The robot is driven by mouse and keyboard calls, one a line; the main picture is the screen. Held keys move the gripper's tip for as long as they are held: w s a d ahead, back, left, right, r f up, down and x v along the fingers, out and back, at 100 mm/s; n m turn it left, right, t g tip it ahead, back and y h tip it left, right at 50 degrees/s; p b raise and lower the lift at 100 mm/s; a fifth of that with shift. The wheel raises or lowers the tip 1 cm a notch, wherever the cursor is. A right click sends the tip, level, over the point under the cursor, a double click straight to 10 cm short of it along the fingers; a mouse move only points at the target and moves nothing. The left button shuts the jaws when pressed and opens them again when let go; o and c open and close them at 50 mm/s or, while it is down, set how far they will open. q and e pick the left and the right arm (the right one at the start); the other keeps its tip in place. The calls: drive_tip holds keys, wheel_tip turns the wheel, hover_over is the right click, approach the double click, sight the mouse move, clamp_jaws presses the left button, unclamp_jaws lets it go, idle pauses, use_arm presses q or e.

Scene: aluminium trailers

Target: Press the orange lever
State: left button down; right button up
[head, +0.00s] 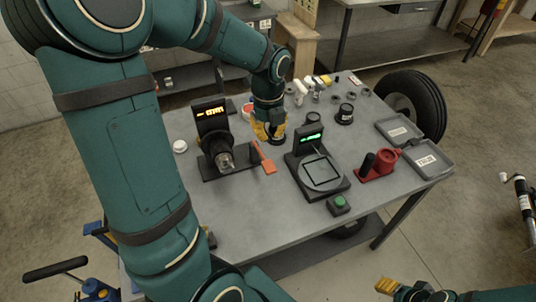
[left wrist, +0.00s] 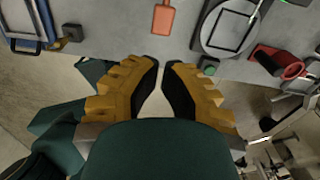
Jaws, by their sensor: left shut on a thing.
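The orange lever (head: 264,159) stands at the right end of a black device with a metal chuck (head: 222,155) and a lit display. It also shows at the top of the left wrist view (left wrist: 163,17). My left gripper (head: 275,138) is just behind and above the lever in the head view, apart from it. In the left wrist view my left gripper's yellow fingers (left wrist: 161,68) are close together, with the lever beyond their tips. What lies between them cannot be made out. My right gripper (head: 382,285) is at the bottom right edge, its opening unclear.
A scale-like device (head: 319,172) with a lit display stands right of the lever, with a green button (head: 339,204) in front. A red device (head: 378,166) and an open grey case (head: 428,160) lie farther right. Small parts lie at the back. The table's front is clear.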

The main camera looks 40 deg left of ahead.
use_arm(q)
drive_tip(key=shift+s+a+r, duration=0.1)
drive_tip(key=shift+a+r, duration=0.15)
drive_tip(key=shift+r, duration=0.1)
drive_tip(key=b, duration=0.2)
approach(267, 168)
wheel_tip(267, 168, down, 8)
drive_tip(key=shift+f, duration=0.15)
idle(0.5)
drive_tip(key=f+b, duration=0.1)
drive_tip(key=f, duration=0.1)
drive_tip(key=f+b, duration=0.1)
drive_tip(key=f, duration=0.1)
drive_tip(key=d+f+b, duration=0.1)
drive_tip(key=f, duration=0.1)
drive_tip(key=shift+s+f, duration=0.25)
drive_tip(key=shift+f, duration=0.05)
drive_tip(key=shift+s, duration=0.15)
